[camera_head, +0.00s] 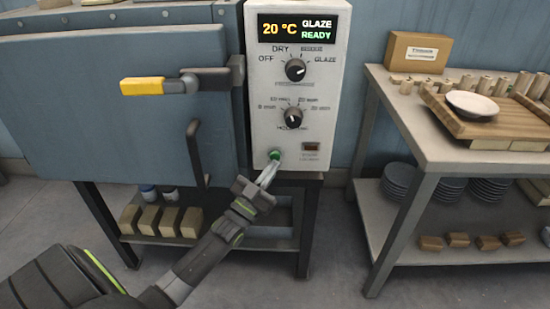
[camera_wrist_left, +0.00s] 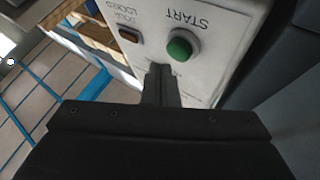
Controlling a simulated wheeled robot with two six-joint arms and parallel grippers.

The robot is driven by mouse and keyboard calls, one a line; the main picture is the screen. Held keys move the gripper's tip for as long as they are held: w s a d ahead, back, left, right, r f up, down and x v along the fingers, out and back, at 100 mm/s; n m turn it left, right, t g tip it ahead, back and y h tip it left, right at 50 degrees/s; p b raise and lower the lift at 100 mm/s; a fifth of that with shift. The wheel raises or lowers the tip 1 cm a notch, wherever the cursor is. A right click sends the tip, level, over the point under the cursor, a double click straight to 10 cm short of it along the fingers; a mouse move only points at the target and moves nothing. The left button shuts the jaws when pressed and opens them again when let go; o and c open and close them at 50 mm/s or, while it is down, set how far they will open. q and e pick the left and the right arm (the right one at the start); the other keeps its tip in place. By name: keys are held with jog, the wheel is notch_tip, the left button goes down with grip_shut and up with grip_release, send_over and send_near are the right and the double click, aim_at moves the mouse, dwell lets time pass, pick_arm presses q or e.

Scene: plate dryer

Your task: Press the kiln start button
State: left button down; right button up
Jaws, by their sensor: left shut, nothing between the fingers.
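The kiln's control panel (camera_head: 255,110) is a pale upright box. Its green start button (camera_head: 274,155) sits low on the front face, and the same start button (camera_wrist_left: 181,48) shows in the wrist view beside an upside-down START label. My left gripper (camera_head: 268,172) is shut and empty, with its fingertips at the button's lower edge in the head view. In the wrist view, my left gripper's fingertips (camera_wrist_left: 160,70) are just to one side of the button and do not cover it. Whether they touch the panel I cannot tell. My right gripper is in neither view.
The display (camera_head: 297,29) reads 20 °C, GLAZE, READY. Two black knobs and a brownish door-locked lamp (camera_head: 310,147) share the panel. The blue-grey kiln door (camera_head: 90,110), with a yellow-ended handle (camera_head: 143,86), is at left. A table (camera_head: 440,150) with pottery stands at right.

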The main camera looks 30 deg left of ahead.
pick_arm(q)
jog(key=shift+w+a, duration=0.1)
dwell(0.7)
jog(key=shift+w+a, duration=0.15)
jog(key=shift+w, duration=0.15)
jog(key=shift+w+a, duration=0.25)
jog(key=shift+w, duration=0.15)
dwell(0.8)
jog(key=shift+s+d, duration=0.1)
jog(key=shift+s+d+p, duration=0.3)
jog(key=shift+s+d, duration=0.1)
jog(key=shift+s, duration=0.3)
jog(key=shift+s, duration=0.1)
jog(key=s+d, duration=0.1)
jog(key=s+p, duration=0.1)
jog(key=s+d+p, duration=0.1)
jog(key=s, duration=0.1)
jog(key=shift+d, duration=0.3)
